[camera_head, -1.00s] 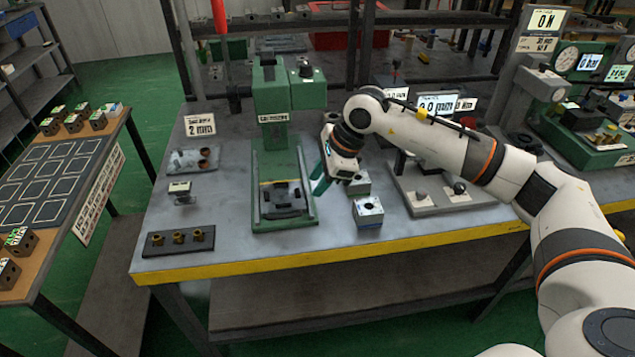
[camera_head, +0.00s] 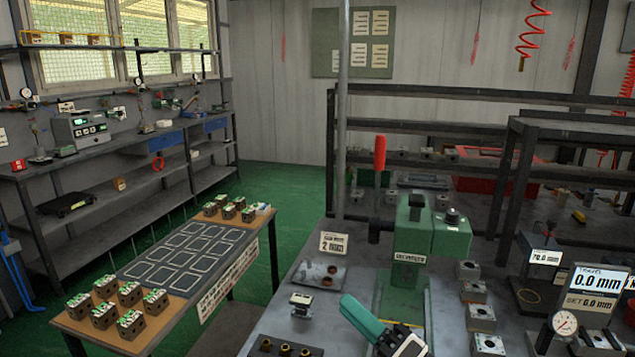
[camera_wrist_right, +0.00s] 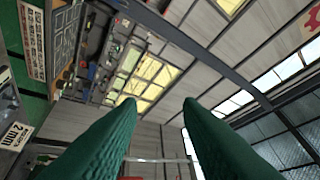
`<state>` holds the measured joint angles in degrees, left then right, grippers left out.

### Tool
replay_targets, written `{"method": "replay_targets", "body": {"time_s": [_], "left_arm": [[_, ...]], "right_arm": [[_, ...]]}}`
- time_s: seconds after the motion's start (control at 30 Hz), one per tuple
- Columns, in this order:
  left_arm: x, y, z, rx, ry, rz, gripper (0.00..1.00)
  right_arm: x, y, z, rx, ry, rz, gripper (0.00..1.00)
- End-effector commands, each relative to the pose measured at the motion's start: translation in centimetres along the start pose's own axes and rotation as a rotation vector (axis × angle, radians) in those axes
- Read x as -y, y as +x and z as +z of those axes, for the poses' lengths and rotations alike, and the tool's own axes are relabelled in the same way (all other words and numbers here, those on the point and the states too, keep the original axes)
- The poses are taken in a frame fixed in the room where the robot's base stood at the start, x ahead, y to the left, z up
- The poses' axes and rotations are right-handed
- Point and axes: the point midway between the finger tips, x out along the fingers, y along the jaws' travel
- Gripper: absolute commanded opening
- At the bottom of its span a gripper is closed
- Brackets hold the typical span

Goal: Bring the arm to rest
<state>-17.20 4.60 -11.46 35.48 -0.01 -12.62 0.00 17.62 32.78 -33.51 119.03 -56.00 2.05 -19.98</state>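My right gripper (camera_head: 354,310) shows at the bottom of the head view, in front of the green press (camera_head: 411,225). Its green fingers point up and to the left. In the right wrist view the two green fingers of the right gripper (camera_wrist_right: 130,103) stand well apart with nothing between them, so it is open and empty. That wrist camera looks toward the windows and wall. The rest of my right arm is mostly out of the head view. My left gripper is not in view.
A side table (camera_head: 222,249) with several valve blocks (camera_head: 130,323) stands at left. On the workbench (camera_head: 285,318) are a tray (camera_head: 318,275) and a bolt strip (camera_head: 285,347) left of the press, several metal blocks (camera_head: 481,318) right of it, and a dial gauge (camera_head: 565,322) at right.

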Motion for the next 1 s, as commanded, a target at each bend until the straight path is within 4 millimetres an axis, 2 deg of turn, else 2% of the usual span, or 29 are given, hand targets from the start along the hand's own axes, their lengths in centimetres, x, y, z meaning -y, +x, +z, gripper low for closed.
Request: {"method": "replay_targets", "body": {"time_s": [0.03,0.13,0.2,0.27,0.3,0.4,0.5,0.6,0.77,0.93,1.0], "left_arm": [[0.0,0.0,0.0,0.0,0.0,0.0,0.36],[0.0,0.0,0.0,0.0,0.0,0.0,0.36],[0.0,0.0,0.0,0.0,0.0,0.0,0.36],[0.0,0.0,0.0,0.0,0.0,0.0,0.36],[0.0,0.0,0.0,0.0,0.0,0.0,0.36],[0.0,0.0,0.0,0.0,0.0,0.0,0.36],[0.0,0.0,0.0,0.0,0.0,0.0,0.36],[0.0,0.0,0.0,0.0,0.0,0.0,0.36],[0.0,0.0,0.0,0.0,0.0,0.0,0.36],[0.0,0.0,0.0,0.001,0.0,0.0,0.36],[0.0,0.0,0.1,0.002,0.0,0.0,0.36]], "right_arm": [[-0.7,-1.2,-1.0,-0.143,0.162,0.035,0.32],[-3.4,-4.6,-3.1,-0.425,0.466,0.134,0.32],[-6.0,-8.0,-3.6,-0.619,0.672,0.226,0.32],[-8.4,-11.5,-3.1,-0.783,0.844,0.319,0.32],[-9.9,-14.0,-2.3,-0.89,0.954,0.387,0.32],[-12.7,-19.9,0.7,-1.124,1.188,0.558,0.32],[-13.8,-24.6,4.0,-1.297,1.348,0.707,0.32],[-14.0,-28.1,7.1,-1.423,1.465,0.833,0.32],[-13.2,-32.4,11.5,-1.585,1.6,1.011,0.32],[-11.3,-36.2,15.8,-1.726,1.709,1.196,0.32],[-13.8,-36.2,16.0,-1.719,1.697,1.195,0.32]]}}
